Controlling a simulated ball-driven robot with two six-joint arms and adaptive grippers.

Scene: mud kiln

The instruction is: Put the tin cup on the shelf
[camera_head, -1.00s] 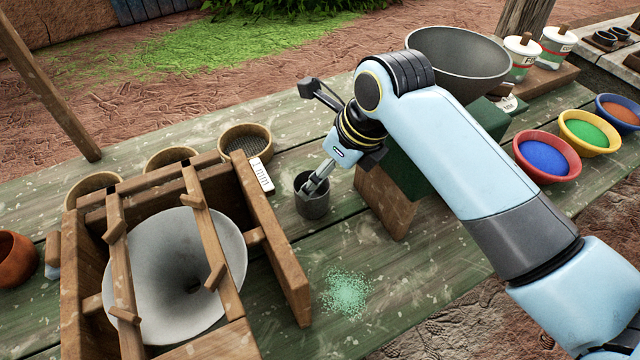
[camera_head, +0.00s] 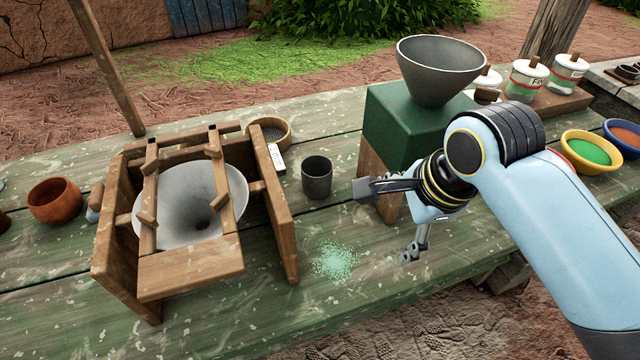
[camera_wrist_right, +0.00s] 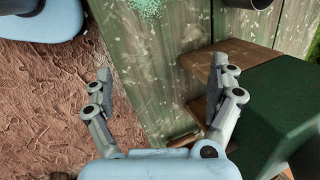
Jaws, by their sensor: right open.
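The tin cup (camera_head: 317,178), dark grey and cylindrical, stands upright on the green plank table, right of the wooden sieve frame. A dark round piece at the top edge of the right wrist view (camera_wrist_right: 246,4) looks like the same cup. My right gripper (camera_head: 388,224) is open and empty, to the right of the cup and apart from it. Its two spread fingers also show in the right wrist view (camera_wrist_right: 162,72), with nothing between them. My left gripper is not in view. I cannot clearly make out which surface is the shelf.
A wooden frame with a white funnel (camera_head: 185,205) stands left. Green powder (camera_head: 335,261) lies on the table. Lidded jars (camera_head: 527,80) and colour bowls (camera_head: 590,151) are at right.

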